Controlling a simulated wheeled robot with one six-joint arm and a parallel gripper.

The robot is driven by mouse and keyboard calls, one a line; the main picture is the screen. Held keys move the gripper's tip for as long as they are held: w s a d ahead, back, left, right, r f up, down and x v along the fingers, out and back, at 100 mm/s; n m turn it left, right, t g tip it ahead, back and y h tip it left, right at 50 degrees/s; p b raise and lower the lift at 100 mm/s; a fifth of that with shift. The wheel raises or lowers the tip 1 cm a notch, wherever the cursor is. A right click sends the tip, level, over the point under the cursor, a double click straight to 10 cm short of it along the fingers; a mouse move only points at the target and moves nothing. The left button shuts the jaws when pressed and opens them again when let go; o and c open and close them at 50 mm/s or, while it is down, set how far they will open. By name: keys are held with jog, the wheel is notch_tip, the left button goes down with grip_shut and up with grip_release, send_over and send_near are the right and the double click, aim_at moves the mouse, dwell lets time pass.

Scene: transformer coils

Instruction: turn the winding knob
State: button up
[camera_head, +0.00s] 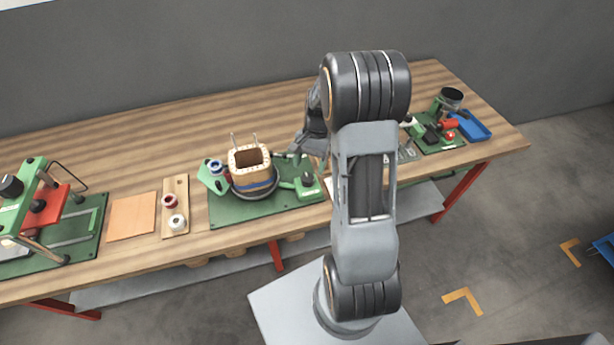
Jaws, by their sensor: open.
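The winding station stands on a green base plate (232,209) in the middle of the wooden table. It carries a coil former (250,168) with a pale, holed top flange and blue and brown bands. A green bracket with a blue-and-white spool (215,168) is on its left. A green stand on its right bears a small dark knob (307,179), which looks like the winding knob; its turn angle cannot be told. My gripper (297,150) is open and empty, above and behind the stand, apart from the knob as far as I can see. My arm partly hides it.
A wooden strip (183,191) with two spools and an orange sheet (131,216) lie to the left. A green and red press (40,205) stands at the far left. A blue tray (472,126) and another green fixture are at the right end. The table behind the station is clear.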

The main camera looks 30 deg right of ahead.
aim_at(307, 178)
jog(key=shift+x, duration=2.45)
jog(key=shift+c, duration=0.5)
jog(key=c, duration=0.8)
